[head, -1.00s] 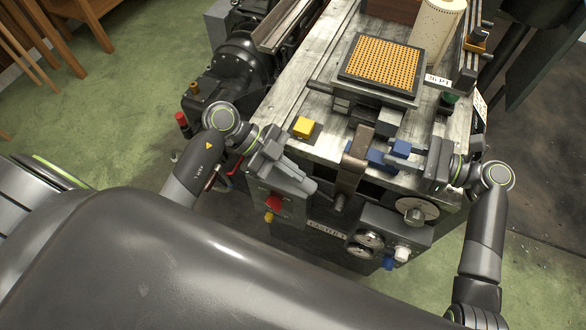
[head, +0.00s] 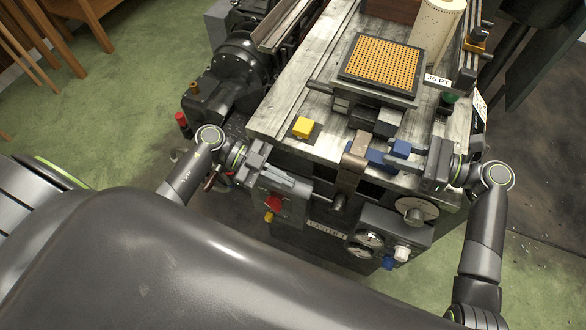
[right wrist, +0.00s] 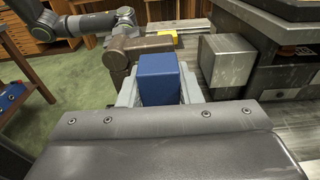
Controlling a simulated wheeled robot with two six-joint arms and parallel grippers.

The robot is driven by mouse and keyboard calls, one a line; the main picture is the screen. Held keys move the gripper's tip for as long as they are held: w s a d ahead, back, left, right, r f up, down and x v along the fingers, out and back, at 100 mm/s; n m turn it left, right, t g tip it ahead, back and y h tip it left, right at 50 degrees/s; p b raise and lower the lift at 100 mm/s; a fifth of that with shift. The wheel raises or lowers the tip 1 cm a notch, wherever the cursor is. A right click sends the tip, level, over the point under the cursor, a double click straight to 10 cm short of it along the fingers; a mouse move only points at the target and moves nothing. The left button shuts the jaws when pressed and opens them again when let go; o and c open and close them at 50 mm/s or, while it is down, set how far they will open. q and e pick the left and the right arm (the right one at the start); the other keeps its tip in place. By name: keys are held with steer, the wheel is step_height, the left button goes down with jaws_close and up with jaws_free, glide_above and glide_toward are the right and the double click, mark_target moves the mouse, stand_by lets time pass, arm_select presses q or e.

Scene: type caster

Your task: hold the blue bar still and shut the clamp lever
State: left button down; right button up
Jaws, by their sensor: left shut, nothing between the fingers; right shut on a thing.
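The blue bar (head: 376,157) lies at the machine's front edge, with its raised blue end block (head: 401,147) beside my right gripper (head: 408,160). In the right wrist view the blue block (right wrist: 160,78) sits between the fingers, which are shut on it. The brown clamp lever (head: 350,172) hangs over the front edge left of the bar, its round dark knob (head: 339,202) low. It also shows in the right wrist view (right wrist: 142,47). My left gripper (head: 308,188) is shut and empty, a little left of the lever and apart from it.
A yellow block (head: 303,127) sits on the bench top. A tray with an orange perforated plate (head: 382,62) stands behind the bar. Below are a red knob (head: 273,203), dials (head: 368,240) and a handwheel (head: 416,208). The green floor (head: 120,130) is open at left.

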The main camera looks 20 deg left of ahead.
arm_select(q)
steer(key=shift+f, duration=0.25)
steer(key=shift+s, duration=0.1)
steer(key=shift+a, duration=0.1)
steer(key=s+a+r, duration=0.1)
steer(key=a+r, duration=0.5)
steer(key=a, duration=0.3)
steer(key=shift+a+r, duration=0.3)
stand_by(0.4)
arm_select(e)
steer(key=o, duration=1.1)
steer(key=shift+d, duration=0.1)
